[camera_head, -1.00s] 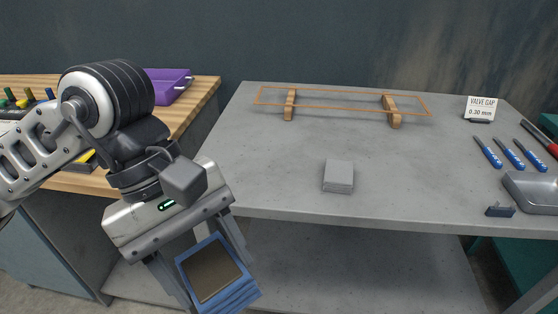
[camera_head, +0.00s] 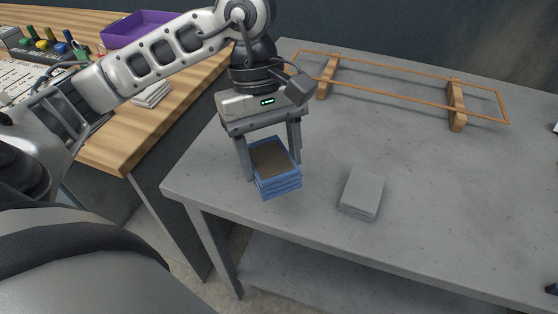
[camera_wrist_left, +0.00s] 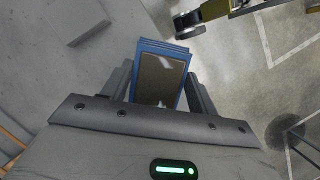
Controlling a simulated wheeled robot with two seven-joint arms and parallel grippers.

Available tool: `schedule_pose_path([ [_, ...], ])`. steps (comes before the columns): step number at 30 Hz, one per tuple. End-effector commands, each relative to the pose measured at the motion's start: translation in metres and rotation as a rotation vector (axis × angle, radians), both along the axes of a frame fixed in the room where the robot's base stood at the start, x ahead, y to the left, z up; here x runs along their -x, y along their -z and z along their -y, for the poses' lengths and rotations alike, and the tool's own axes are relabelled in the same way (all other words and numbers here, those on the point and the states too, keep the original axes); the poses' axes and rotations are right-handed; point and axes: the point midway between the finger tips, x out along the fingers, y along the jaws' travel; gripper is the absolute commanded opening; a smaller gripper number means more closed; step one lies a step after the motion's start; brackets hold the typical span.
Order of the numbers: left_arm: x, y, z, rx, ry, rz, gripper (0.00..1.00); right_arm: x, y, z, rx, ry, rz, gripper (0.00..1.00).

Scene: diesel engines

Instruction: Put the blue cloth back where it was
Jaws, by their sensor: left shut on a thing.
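The blue cloth (camera_head: 275,175) is a folded stack with a brown patch on its top. My left gripper (camera_head: 272,172) is shut on it, one finger at each side. In the head view the cloth shows over the front left corner of the grey table (camera_head: 420,180); I cannot tell if it touches the top. In the left wrist view the cloth (camera_wrist_left: 160,80) sits between the fingers, with the floor to its right.
A grey folded stack (camera_head: 362,193) lies on the table just right of the cloth. An orange wire frame on wooden blocks (camera_head: 457,105) stands at the back. The wooden bench (camera_head: 110,150) at left holds a purple bin (camera_head: 140,27) and a white folded cloth (camera_head: 152,93).

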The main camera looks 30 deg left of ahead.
Motion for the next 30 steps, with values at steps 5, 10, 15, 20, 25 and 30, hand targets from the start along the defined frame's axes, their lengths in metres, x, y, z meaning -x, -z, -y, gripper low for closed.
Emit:
schedule_pose_path([
  [5, -0.028, 0.033, -0.013, 0.002, -0.003, -0.005, 0.26, -0.001, -0.001, 0.001, 0.009, -0.003, -0.003, 0.98],
  [10, -0.043, 0.052, -0.019, 0.002, 0.0, 0.0, 0.26, -0.001, 0.001, 0.002, 0.017, -0.006, -0.007, 0.98],
  [15, -0.049, 0.06, -0.022, 0.002, 0.001, -0.001, 0.26, -0.002, -0.001, 0.003, 0.021, -0.01, -0.001, 0.98],
  [20, -0.049, 0.081, -0.022, 0.001, 0.001, -0.005, 0.26, -0.003, -0.009, 0.003, 0.027, -0.012, 0.001, 0.98],
  [25, -0.05, 0.093, -0.023, 0.002, 0.002, 0.001, 0.26, -0.004, -0.009, 0.004, 0.03, -0.012, 0.004, 0.98],
  [30, -0.05, 0.094, -0.022, 0.001, 0.002, 0.0, 0.76, -0.004, -0.007, 0.004, 0.032, -0.012, 0.003, 0.98],
])
